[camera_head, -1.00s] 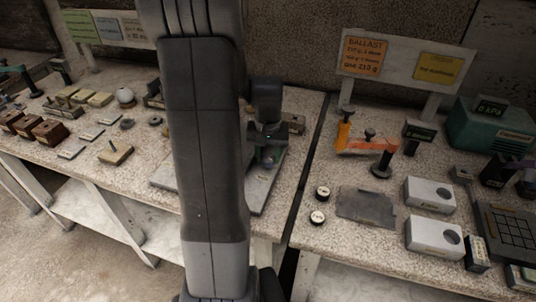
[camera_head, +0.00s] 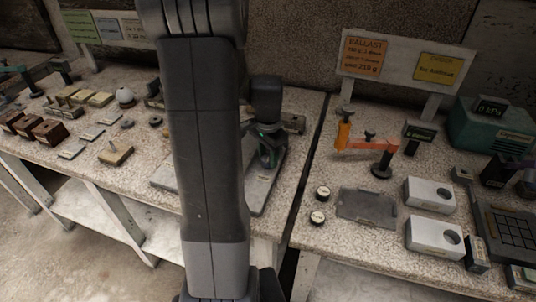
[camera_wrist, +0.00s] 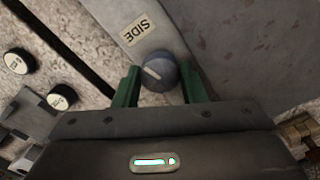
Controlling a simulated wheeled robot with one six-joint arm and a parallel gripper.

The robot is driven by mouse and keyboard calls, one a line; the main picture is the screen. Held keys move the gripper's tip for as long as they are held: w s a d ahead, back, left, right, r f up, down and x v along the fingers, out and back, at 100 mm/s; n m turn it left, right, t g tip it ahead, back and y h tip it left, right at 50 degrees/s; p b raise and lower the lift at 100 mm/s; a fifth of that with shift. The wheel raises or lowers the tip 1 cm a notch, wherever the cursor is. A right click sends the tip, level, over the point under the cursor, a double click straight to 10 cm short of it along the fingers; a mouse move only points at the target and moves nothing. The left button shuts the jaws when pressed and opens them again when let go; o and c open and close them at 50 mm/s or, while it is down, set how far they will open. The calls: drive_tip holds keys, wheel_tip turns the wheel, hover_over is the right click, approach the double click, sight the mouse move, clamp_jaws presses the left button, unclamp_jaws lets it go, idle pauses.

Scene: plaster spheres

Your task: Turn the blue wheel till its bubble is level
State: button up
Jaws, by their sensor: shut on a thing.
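The blue wheel (camera_wrist: 157,73), a grey-blue knob with a pale line on top, sits in the middle of the wrist view. It is on a grey plate (camera_wrist: 195,45), beside a label reading SIDE (camera_wrist: 139,29). My gripper (camera_wrist: 158,84) has its green fingers on either side of the wheel and is shut on it. In the head view my gripper (camera_head: 268,155) is low over the plate (camera_head: 262,190) on the middle bench, partly behind my arm. I cannot make out the bubble in either view.
Two small round white-topped pieces (camera_head: 322,193) stand on the right bench, across a dark gap (camera_head: 308,165). An orange balance arm (camera_head: 365,144) and white blocks (camera_head: 430,194) stand farther right. Several small blocks (camera_head: 48,131) cover the left bench.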

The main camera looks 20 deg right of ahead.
sight(268, 157)
idle(0.4)
drive_tip(key=o, duration=1)
drive_tip(key=shift+r, duration=0.15)
wheel_tip(268, 157, up, 8)
drive_tip(key=p, duration=0.6)
drive_tip(key=shift+f, duration=0.25)
